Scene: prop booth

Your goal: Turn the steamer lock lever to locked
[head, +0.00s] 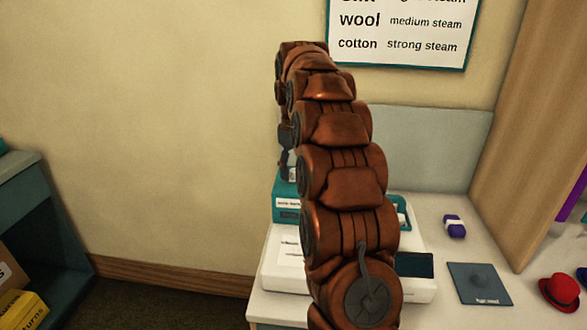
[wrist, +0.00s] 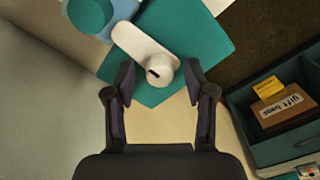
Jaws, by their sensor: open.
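The steamer lock lever (wrist: 140,45) is a white rounded bar on the teal steamer (wrist: 208,38) in the wrist view. It runs from upper left to a round end with a dark slot, at lower right. My gripper (wrist: 160,77) is open and empty, with one dark finger on each side of that round end. I cannot tell whether either finger touches it. In the head view the teal steamer (head: 286,208) stands on the counter, mostly hidden behind my arm, and the lever cannot be made out.
A white box (head: 283,262) is on the counter, partly behind my arm. A purple-and-white item (head: 454,226), a grey pad (head: 480,284) and a red hat (head: 560,291) are to the right. A shelf with boxes (head: 20,308) stands at left. A steam sign (head: 400,38) hangs above.

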